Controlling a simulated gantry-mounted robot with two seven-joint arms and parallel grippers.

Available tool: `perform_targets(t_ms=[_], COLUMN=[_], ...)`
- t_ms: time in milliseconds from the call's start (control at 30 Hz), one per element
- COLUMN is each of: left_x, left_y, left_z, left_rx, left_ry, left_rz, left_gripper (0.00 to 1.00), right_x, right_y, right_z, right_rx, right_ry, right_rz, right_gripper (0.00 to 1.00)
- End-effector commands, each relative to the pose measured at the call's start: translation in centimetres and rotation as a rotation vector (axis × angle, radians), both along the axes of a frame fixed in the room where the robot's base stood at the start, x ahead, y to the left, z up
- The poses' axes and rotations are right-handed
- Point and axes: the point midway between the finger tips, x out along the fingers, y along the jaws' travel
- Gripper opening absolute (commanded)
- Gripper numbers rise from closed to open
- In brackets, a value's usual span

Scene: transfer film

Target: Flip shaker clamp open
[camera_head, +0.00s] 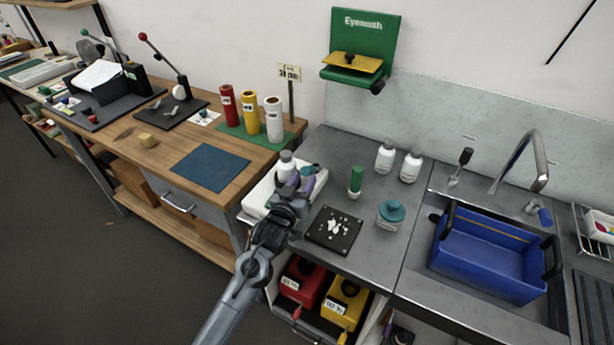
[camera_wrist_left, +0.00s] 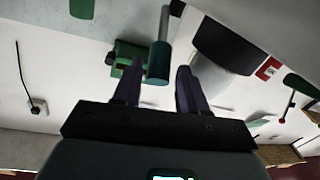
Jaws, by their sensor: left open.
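The white shaker (camera_head: 256,199) stands at the left end of the grey bench, with a white bottle (camera_head: 287,158) upright on it. My left gripper (camera_head: 301,181) is over the shaker, just right of the bottle, and hides part of its top. In the left wrist view its purple fingers (camera_wrist_left: 159,72) are apart. A grey rod with a teal cylindrical end (camera_wrist_left: 158,64), which looks like the clamp lever, shows in the gap between them. I cannot tell whether the fingers touch it. The clamp itself is mostly hidden in the head view. My right gripper is not in view.
A black tray with white pieces (camera_head: 318,238), a green-capped vial (camera_head: 356,182) and a teal-lidded jar (camera_head: 391,214) stand right of the shaker. Two white bottles (camera_head: 398,163) are behind. A blue bin (camera_head: 487,282) sits at the sink. The wooden bench (camera_head: 165,175) adjoins on the left.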

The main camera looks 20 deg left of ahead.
Motion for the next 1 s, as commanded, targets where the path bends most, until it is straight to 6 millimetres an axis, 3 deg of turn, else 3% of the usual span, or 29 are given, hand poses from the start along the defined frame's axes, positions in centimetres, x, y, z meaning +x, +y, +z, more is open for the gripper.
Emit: perform_targets(t_ms=[100,300,667,933,1000], left_x=[1.6,3.0,3.3,3.3,3.3], left_y=[-0.1,-0.1,-0.1,-0.1,-0.1], left_z=[-0.1,0.0,0.0,0.0,0.0], left_rx=[0.0,-0.001,-0.001,-0.001,-0.001], left_ry=[0.001,0.0,0.0,0.001,0.001], left_rz=[0.0,-0.001,-0.001,-0.001,-0.001], left_gripper=[0.42,0.42,0.42,0.01,0.0], right_x=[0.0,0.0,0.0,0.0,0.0], right_y=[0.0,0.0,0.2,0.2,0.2], right_z=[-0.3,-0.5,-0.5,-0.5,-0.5], right_rx=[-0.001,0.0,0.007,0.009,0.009], right_ry=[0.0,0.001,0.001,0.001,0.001], right_rz=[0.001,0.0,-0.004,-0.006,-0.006], right_gripper=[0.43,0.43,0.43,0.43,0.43])
